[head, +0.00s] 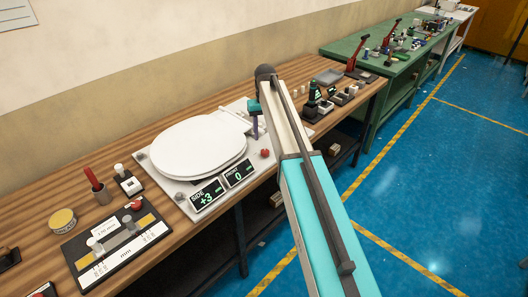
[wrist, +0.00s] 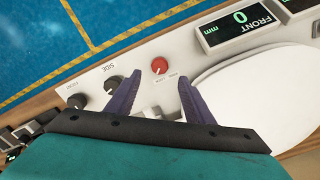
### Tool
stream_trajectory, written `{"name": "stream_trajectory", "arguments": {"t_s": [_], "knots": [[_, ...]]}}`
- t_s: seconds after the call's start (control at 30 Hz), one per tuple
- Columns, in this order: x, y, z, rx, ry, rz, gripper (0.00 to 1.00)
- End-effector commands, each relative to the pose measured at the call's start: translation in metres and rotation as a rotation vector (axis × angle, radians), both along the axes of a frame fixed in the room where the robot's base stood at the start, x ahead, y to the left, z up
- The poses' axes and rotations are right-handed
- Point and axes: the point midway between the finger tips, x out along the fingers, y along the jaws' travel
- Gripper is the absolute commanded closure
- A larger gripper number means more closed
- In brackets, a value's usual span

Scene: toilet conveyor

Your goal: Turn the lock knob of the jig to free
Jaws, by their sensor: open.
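The jig (head: 283,158) is a pale plate on the wooden bench, bearing a white toilet seat (head: 198,145). A round red knob (head: 265,153) sits near its front right corner; the wrist view shows the same red knob (wrist: 159,65), with small labels beside it that I cannot read surely. My gripper (wrist: 159,79) is open, its two purple fingers apart, with the red knob showing between and just beyond the tips, not gripped. In the head view my gripper (head: 254,128) is above the jig, behind the red knob. The jig's displays (head: 207,194) read SIDE +3 and FRONT 0.
Two black knobs, one marked SIDE (wrist: 112,85) and another (wrist: 77,101), lie left of the fingers in the wrist view. Small devices (head: 318,103) stand right of the jig.

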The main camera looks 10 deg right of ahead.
Motion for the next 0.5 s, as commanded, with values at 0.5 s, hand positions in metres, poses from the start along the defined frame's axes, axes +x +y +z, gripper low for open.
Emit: {"name": "stream_trajectory", "arguments": {"t_s": [0.5], "knots": [[0.000, 0.000, -0.070, 0.000, 0.000, 0.000, 0.52]]}}
